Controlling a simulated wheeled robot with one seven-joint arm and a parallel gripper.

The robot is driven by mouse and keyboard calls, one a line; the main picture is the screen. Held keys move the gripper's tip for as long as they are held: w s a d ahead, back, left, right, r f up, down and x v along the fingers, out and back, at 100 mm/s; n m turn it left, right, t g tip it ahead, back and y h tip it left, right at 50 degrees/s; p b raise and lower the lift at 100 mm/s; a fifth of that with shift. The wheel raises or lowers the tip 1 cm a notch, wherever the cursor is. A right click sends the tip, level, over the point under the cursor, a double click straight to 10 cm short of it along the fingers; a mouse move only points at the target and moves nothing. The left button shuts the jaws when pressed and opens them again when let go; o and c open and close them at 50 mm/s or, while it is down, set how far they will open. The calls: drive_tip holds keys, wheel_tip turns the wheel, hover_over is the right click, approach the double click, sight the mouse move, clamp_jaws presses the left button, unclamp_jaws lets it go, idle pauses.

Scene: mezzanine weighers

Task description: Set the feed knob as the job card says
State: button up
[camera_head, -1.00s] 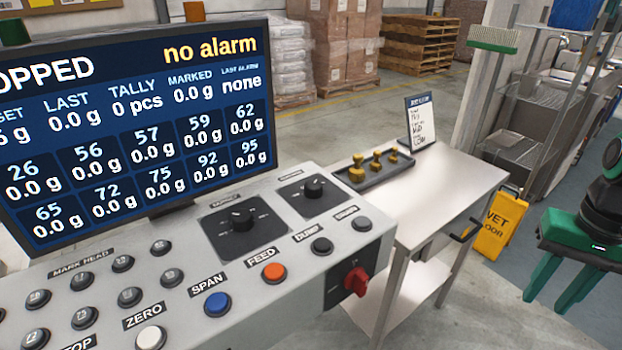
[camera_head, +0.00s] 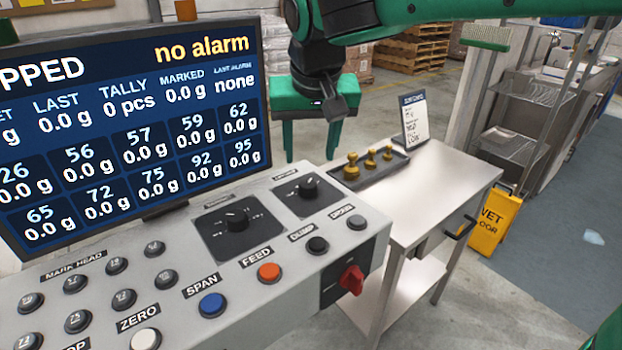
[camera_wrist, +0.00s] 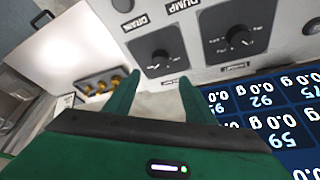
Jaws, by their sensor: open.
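Two black dial knobs, the left one (camera_head: 236,219) and the right one (camera_head: 307,186), sit on dark plates on the grey control panel (camera_head: 180,240). Their small labels are too small to read, so I cannot tell which is the feed knob. In the wrist view the two dials (camera_wrist: 160,58) and (camera_wrist: 238,37) appear beyond my fingers. The job card (camera_head: 413,124) stands on the side table; its handwriting is unreadable. My gripper (camera_head: 310,155) is open and empty, fingers down, above and behind the right dial, apart from it.
The screen (camera_head: 135,120) reading "no alarm" stands left of my gripper. An orange FEED button (camera_head: 269,271) and a red rotary switch (camera_head: 351,279) are on the panel. Brass weights (camera_head: 351,167) lie in a tray on the side table (camera_head: 440,180). A yellow sign (camera_head: 494,223) stands right.

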sight(309, 183)
drive_tip(key=x, duration=1)
drive_tip(key=shift+w+f, duration=0.1)
drive_tip(key=shift+f, duration=0.2)
drive_tip(key=shift+d, duration=0.1)
drive_tip(key=c, duration=1)
